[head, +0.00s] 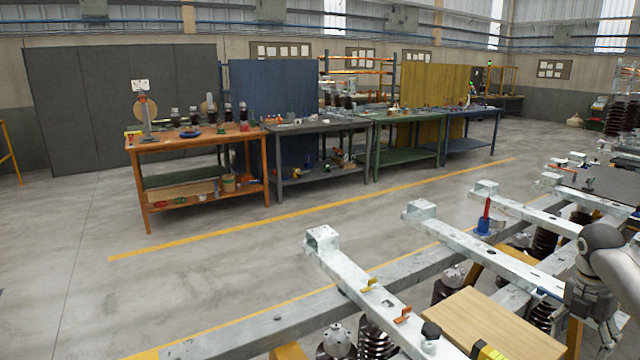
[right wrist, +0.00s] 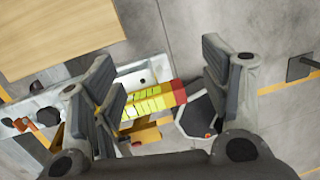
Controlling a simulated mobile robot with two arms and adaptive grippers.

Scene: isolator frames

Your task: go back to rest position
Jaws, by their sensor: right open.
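My right gripper (right wrist: 165,92) is open, with its two dark-padded fingers wide apart in the right wrist view. A yellow-and-red striped piece (right wrist: 152,104) shows in the gap between them; I cannot tell how far below the fingers it lies, and nothing looks gripped. In the head view my right arm comes in at the right edge, and its gripper (head: 597,318) hangs over the steel frame, partly cut off and hard to make out. My left gripper is not in view.
The steel frame (head: 380,300) with insulators fills the lower right. A wooden board (head: 490,322) lies on it, close to my right arm. A red-handled tool in a blue holder (head: 483,226) stands on a beam. Workbenches (head: 195,140) line the back; the floor (head: 130,290) at left is clear.

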